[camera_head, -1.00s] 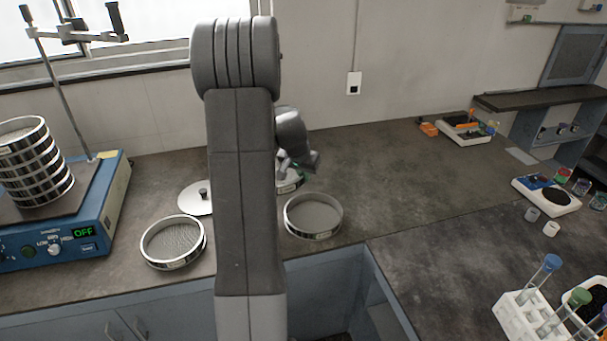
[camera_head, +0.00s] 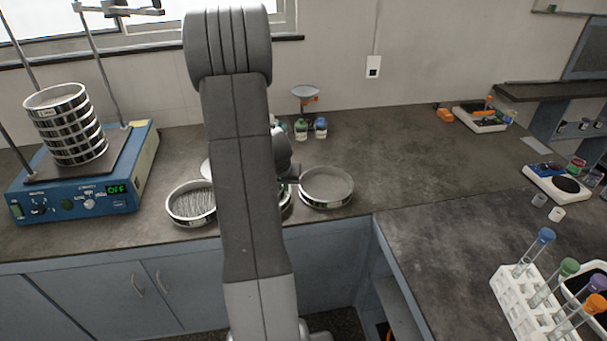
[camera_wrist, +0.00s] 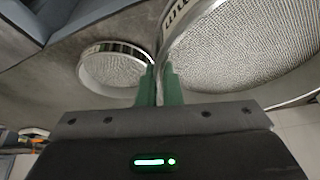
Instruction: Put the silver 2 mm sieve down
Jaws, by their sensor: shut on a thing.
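My gripper (camera_wrist: 159,82) is shut on the near rim of a silver mesh sieve (camera_wrist: 245,45), which fills the upper right of the wrist view. Printing shows on its rim but I cannot read the size.
A blue shaker (camera_head: 95,203) with a sieve stack (camera_head: 68,125) stands at left. Small bottles (camera_head: 310,129) stand at the back. A tube rack (camera_head: 527,300) is at lower right. The counter (camera_head: 420,165) right of the sieves is clear. A pale lid edge (camera_head: 204,169) shows behind my arm.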

